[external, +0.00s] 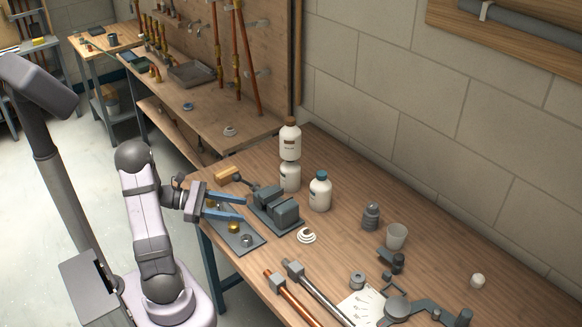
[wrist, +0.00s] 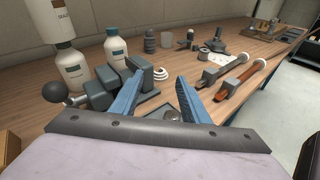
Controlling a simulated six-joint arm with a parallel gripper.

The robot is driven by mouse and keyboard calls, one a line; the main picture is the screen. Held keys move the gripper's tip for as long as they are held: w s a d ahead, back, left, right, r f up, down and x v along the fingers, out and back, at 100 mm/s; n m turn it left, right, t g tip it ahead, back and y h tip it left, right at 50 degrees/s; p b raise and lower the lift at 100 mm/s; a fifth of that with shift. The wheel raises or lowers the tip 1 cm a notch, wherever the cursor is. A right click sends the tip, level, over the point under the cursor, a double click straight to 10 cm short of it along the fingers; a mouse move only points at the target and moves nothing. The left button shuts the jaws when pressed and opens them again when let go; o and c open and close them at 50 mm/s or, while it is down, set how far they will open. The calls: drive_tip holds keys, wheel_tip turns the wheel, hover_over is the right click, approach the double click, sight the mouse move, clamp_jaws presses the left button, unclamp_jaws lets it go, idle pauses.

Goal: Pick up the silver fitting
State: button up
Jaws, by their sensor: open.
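A small silver fitting (external: 246,241) sits on a dark grey mat (external: 252,252) near the table's left edge. A brass fitting (external: 233,227) stands beside it on the mat, nearer my gripper. My gripper (external: 243,209) is open and empty, with two blue fingers reaching over the mat's far part. In the external view the silver fitting lies below and slightly right of the fingertips, apart from them. In the wrist view a silver round piece (wrist: 173,114) shows low between the fingers, partly hidden by my gripper's body; I cannot tell surely which fitting it is.
A grey vise (external: 275,208) stands close beside the fingers, with white bottles (external: 320,192) behind it. White rings (external: 306,236) lie right of the mat. Pipes with grey ends (external: 318,290) lie towards the front.

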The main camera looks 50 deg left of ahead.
sight(219, 204)
drive_tip(key=s+a+n+t+y+b, duration=0.1)
drive_tip(key=s+a+n+t+y, duration=0.2)
drive_tip(key=a+n+t+y, duration=0.65)
drive_tip(key=f+m+g+h, duration=0.1)
drive_tip(key=f, duration=0.1)
drive_tip(key=a+f+m+g+h, duration=0.1)
drive_tip(key=h, duration=0.1)
drive_tip(key=a+f+m+g+h, duration=0.1)
drive_tip(key=f+g, duration=0.1)
drive_tip(key=shift+a+f+h, duration=0.1)
drive_tip(key=shift+f+h, duration=0.15)
drive_tip(key=shift+f, duration=0.1)
drive_tip(key=shift+w+f, duration=0.1)
drive_tip(key=shift+f, duration=0.1)
drive_tip(key=shift+p+x, duration=0.65)
drive_tip(key=shift+x, duration=0.8)
drive_tip(key=shift+f+p+x, duration=0.1)
drive_tip(key=shift+p+x, duration=0.25)
drive_tip(key=shift+x, duration=0.8)
drive_tip(key=shift+f+p+x, duration=0.15)
drive_tip(key=shift+p+x, duration=0.2)
drive_tip(key=shift+x, duration=0.75)
clamp_jaws()
